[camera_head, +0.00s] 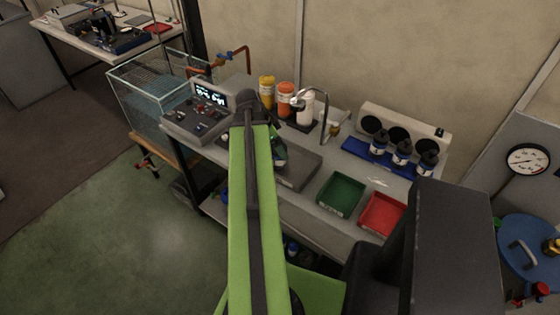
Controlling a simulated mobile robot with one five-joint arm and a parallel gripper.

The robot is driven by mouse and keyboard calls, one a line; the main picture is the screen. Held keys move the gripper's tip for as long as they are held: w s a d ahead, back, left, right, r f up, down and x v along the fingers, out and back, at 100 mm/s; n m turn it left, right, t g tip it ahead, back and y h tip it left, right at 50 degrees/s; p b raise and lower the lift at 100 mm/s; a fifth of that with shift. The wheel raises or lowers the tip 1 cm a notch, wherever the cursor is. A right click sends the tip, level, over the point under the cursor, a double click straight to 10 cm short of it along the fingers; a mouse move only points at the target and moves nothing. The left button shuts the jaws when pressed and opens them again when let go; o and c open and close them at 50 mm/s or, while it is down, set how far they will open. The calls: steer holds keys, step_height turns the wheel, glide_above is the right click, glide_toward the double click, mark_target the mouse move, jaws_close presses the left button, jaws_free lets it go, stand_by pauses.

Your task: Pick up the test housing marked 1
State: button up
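Three small dark housings with pale label bands stand upright in a row on a blue tray (352,147) on the bench. They are the left housing (378,145), the middle housing (401,154) and the right housing (427,163). Their marks are too small to read, so I cannot tell which is marked 1. My green arm rises through the middle of the picture, left of the housings. Its end is mostly hidden behind the arm itself. A dark shape shows just right of the arm, over a grey plate (298,170); I cannot tell what it is.
A green bin (341,194) and a red bin (382,213) sit at the bench's front. Behind are yellow (267,91), orange (286,99) and white (306,107) bottles and a curved tap. A control box (197,115) stands left; a gauge (528,160) right.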

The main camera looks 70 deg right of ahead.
mark_target(279, 164)
steer(key=b+x, duration=0.5)
steer(key=shift+w+f, duration=0.1)
steer(key=shift+f, duration=0.15)
steer(key=shift+r, duration=0.2)
jaws_close()
